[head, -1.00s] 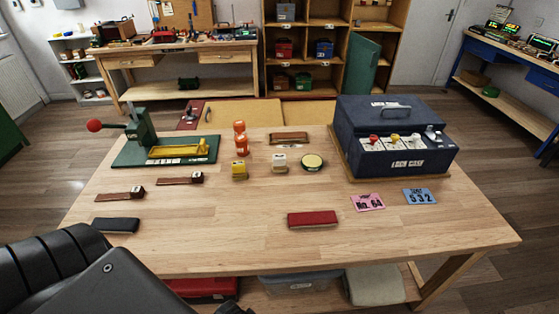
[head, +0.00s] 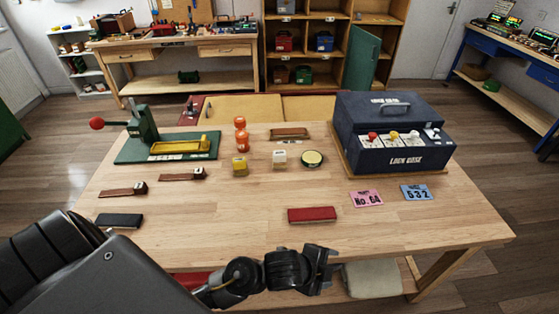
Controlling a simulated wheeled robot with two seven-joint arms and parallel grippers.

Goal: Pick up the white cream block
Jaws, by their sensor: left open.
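The small white cream block (head: 279,158) stands upright on the wooden table, between a yellow block (head: 240,166) on its left and a round dark tin with a pale yellow top (head: 312,158) on its right. My left gripper (head: 328,270) is at the table's front edge, below and slightly right of the block in the picture, well apart from it. Its jaws are open and nothing shows between them. My right gripper is out of view.
A red bar (head: 312,215) lies between my left gripper and the block. An orange figure (head: 241,135) stands behind the yellow block. A blue case (head: 395,140) stands at right, a green press (head: 165,148) at left. The table's middle (head: 235,205) is clear.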

